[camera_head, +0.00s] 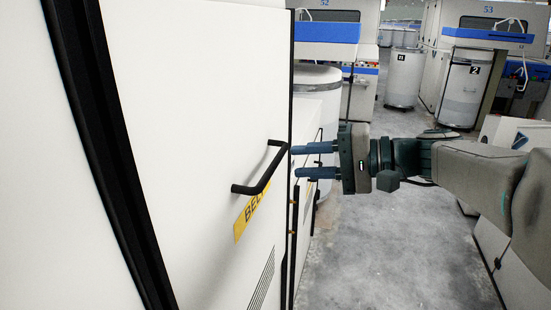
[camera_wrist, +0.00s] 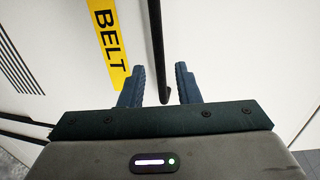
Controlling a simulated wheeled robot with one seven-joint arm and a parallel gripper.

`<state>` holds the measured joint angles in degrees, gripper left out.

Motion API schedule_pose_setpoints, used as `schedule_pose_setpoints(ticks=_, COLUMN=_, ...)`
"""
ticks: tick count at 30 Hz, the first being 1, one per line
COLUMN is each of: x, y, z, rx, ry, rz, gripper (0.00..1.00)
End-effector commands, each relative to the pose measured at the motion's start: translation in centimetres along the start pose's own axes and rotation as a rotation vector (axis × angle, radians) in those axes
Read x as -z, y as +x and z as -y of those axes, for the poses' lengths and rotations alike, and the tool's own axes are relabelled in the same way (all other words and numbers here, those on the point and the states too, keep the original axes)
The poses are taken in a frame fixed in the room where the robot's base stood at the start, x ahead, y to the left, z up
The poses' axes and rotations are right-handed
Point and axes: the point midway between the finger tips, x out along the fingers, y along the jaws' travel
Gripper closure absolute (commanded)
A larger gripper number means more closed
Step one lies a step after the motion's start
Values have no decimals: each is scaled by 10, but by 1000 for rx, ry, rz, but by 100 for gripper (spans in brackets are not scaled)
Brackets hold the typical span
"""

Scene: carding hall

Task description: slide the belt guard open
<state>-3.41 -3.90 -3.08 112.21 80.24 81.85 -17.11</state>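The belt guard (camera_head: 215,100) is a large white panel at the left of the head view, with a yellow label (camera_wrist: 107,40) reading BELT. Its black bar handle (camera_head: 262,170) stands out from the panel near its right edge. My gripper (camera_head: 294,161) is level with the handle, at its right, with its blue fingers pointing left towards it. In the wrist view the handle (camera_wrist: 156,50) runs down between the two spread fingers. The fingers are open, with gaps on both sides of the bar. In the head view the fingertips are just short of the bar or beside it; I cannot tell which.
A dark vertical frame strip (camera_head: 100,130) borders the panel's left. Behind stand white drums (camera_head: 405,78) and machines with blue bands (camera_head: 325,32). The grey floor (camera_head: 375,250) is clear below my arm. A vent grille (camera_head: 263,280) is low on the panel.

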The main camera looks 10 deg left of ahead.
Motion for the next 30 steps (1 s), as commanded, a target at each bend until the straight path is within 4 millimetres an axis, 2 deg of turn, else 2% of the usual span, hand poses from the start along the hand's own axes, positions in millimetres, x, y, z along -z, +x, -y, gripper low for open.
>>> schedule_pose_setpoints(ticks=3, x=-1, y=25, z=1, rx=-1, ry=3, rz=4, gripper=70)
schedule_pose_setpoints(ticks=9, x=0, y=53, z=0, rx=-1, ry=2, rz=2, gripper=70)
schedule_pose_setpoints(ticks=14, x=0, y=62, z=0, rx=-2, ry=1, rz=1, gripper=70)
schedule_pose_setpoints(ticks=22, x=0, y=64, z=-1, rx=-2, ry=1, rz=0, gripper=70)
schedule_pose_setpoints(ticks=23, x=0, y=64, z=-1, rx=-2, ry=1, rz=0, gripper=76)
schedule_pose_setpoints(ticks=25, x=0, y=63, z=-1, rx=-2, ry=1, rz=0, gripper=95)
schedule_pose_setpoints(ticks=26, x=0, y=63, z=-1, rx=-2, ry=1, rz=0, gripper=100)
schedule_pose_setpoints(ticks=30, x=0, y=63, z=-1, rx=-2, ry=1, rz=0, gripper=100)
